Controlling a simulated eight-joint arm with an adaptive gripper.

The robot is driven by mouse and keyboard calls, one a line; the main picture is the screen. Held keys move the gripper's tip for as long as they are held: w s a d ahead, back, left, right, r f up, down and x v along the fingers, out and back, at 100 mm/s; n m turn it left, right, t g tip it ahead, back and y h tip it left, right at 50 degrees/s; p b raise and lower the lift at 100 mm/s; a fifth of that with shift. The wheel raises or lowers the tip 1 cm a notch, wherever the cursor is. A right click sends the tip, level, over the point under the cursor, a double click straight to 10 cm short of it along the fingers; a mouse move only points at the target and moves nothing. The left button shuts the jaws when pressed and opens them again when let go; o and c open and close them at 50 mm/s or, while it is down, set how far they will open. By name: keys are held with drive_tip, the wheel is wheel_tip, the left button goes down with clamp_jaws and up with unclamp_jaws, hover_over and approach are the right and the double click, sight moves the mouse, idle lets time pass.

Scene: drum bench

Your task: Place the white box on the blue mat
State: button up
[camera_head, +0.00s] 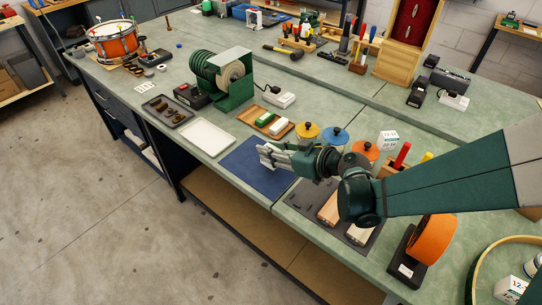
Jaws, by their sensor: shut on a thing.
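The blue mat (247,176) lies flat on the green bench near its front edge. My gripper (268,153) reaches in from the right and is over the mat. It is shut on a small pale thing at its fingertips, which looks like the white box (264,149). The fingers hide much of it. I cannot tell whether it touches the mat or hangs just above it. My gripper and wrist cover the mat's right part.
A white tray (206,139) lies left of the mat. A wooden tray (251,119) with small blocks is behind it. Yellow, blue and orange round-topped things (334,136) stand behind my wrist. A labelled white cube (388,140) stands farther right. The mat's left part is clear.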

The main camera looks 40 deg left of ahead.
drive_tip(key=shift+f+b, duration=0.35)
drive_tip(key=shift+f, duration=1.1)
drive_tip(key=shift+f, duration=0.15)
drive_tip(key=o, duration=0.9)
drive_tip(key=shift+r, duration=0.2)
drive_tip(key=p+v, duration=0.2)
drive_tip(key=v, duration=1)
